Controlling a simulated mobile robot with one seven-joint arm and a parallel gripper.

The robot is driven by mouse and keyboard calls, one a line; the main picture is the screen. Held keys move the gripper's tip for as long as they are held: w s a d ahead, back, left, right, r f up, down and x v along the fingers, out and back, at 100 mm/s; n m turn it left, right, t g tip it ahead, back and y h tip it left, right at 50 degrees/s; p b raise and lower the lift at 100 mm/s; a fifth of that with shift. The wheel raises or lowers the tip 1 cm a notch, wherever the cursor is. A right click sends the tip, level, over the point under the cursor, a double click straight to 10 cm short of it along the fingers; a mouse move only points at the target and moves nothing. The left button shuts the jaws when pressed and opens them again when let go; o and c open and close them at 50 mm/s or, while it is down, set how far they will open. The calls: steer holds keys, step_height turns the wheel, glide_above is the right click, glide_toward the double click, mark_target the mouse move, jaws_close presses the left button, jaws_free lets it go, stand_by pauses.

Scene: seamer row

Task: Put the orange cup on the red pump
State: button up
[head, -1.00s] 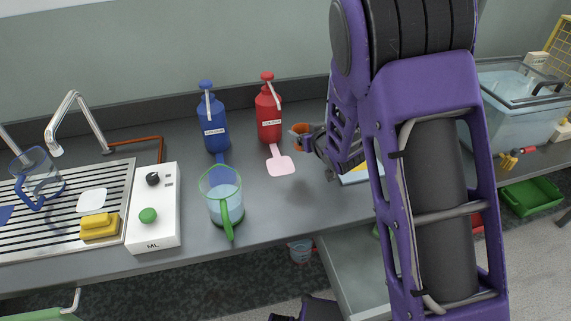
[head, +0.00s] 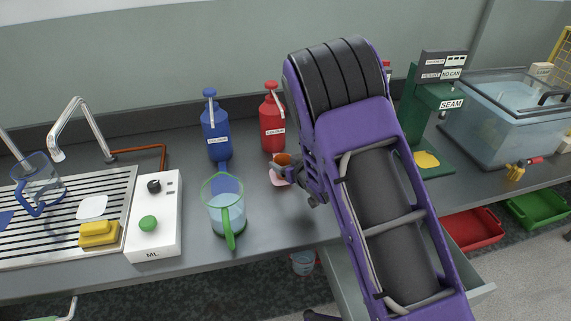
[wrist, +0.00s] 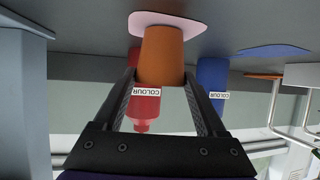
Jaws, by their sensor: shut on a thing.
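The orange cup (wrist: 161,56) is held between the two fingers of my gripper in the wrist view. In the head view the cup (head: 283,159) shows at the end of my gripper (head: 288,168), in front of the red pump. The red pump (head: 271,124) stands upright at the back of the counter, with a pink pad (head: 277,177) in front of it. In the wrist view the red pump (wrist: 144,108) is behind the cup and partly hidden by it. In the head view the cup overlaps the pad; I cannot tell whether they touch.
A blue pump (head: 215,133) stands left of the red one. A green-handled jug (head: 226,208) stands front left, beside a white control box (head: 156,215). A green seamer (head: 432,100) and a clear tank (head: 507,120) stand on the right. Bare counter (head: 262,215) lies right of the jug.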

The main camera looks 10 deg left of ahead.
steer(key=shift+f, duration=0.1)
steer(key=shift+f, duration=0.15)
steer(key=o, duration=1.3)
steer(key=shift+c, duration=0.2)
steer(key=shift+r, duration=0.3)
steer(key=v, duration=1.2)
